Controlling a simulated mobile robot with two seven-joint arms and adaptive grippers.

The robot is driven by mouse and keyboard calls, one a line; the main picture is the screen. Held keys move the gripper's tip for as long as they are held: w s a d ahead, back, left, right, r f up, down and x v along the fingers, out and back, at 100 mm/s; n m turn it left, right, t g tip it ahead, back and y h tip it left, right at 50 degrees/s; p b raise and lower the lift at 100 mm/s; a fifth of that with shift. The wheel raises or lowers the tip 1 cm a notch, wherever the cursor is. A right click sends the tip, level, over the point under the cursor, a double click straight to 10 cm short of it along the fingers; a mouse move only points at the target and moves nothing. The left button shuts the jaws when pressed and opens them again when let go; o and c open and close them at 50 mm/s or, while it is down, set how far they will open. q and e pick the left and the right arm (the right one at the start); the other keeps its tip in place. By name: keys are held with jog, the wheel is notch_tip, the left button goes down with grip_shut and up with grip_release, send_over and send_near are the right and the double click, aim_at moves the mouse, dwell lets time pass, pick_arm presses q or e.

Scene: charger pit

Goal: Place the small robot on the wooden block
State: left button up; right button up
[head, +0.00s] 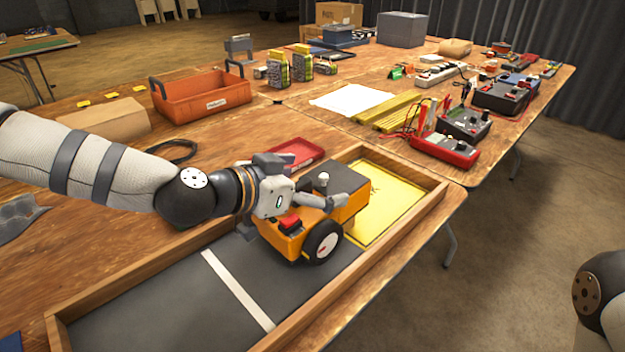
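The small robot (290,238), orange with a dark grey top, a red button and a dark wheel with a white hub, stands in the wood-framed pit, partly over the edge of its yellow area. A white knob rises from its top. My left gripper (322,199) is right at the small robot, low over its top beside the knob. A grey finger shows across the orange body; the other finger is not clear, so its grip cannot be told. A plain light-brown block (106,119), apparently the wooden block, lies on the table at the left. My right gripper is out of view.
The pit's wooden rim (400,246) surrounds a dark floor with a white line and a yellow pad (392,195). An orange toolbox (203,97), a red tray (297,155) and a black cable (178,152) lie between or near pit and block. Meters and leads (445,150) crowd the right.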

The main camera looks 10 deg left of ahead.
pick_arm(q)
jog(key=shift+r, duration=0.65)
jog(key=p+v, duration=0.3)
jog(key=v, duration=0.8)
jog(key=shift+s+a+f+p, duration=0.25)
jog(key=shift+s+a+p, duration=0.05)
jog(key=shift+s+p, duration=0.1)
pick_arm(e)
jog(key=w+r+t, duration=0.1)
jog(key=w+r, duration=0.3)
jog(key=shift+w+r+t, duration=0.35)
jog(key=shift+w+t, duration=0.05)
